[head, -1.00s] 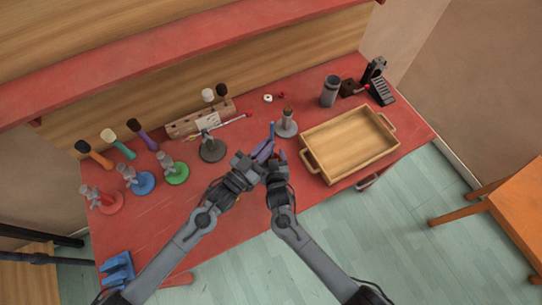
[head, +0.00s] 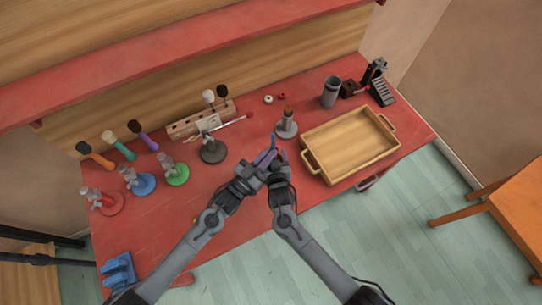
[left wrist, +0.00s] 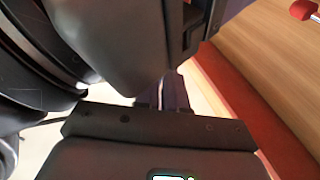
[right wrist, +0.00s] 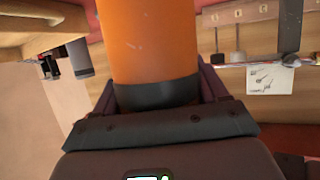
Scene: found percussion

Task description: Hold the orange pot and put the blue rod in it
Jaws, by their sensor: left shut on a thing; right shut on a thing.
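My right gripper (head: 281,163) is shut on the orange pot. In the right wrist view the pot (right wrist: 150,45) is a large orange cylinder with a dark band at its lower end, between the fingers. In the head view it is mostly hidden by the grippers. My left gripper (head: 264,159) is close beside the right one, at the table's front. It is shut on the blue rod (head: 274,139), whose end sticks up past the fingers in the head view. The rod is hidden in the left wrist view. I cannot tell whether the rod's lower end is inside the pot.
A wooden tray (head: 318,168) stands to the right, and a grey stand (head: 287,132) just behind the grippers. Coloured stands and mallets line the left, with a wooden rack (head: 176,130) at the back. A grey cylinder (head: 330,93) stands back right.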

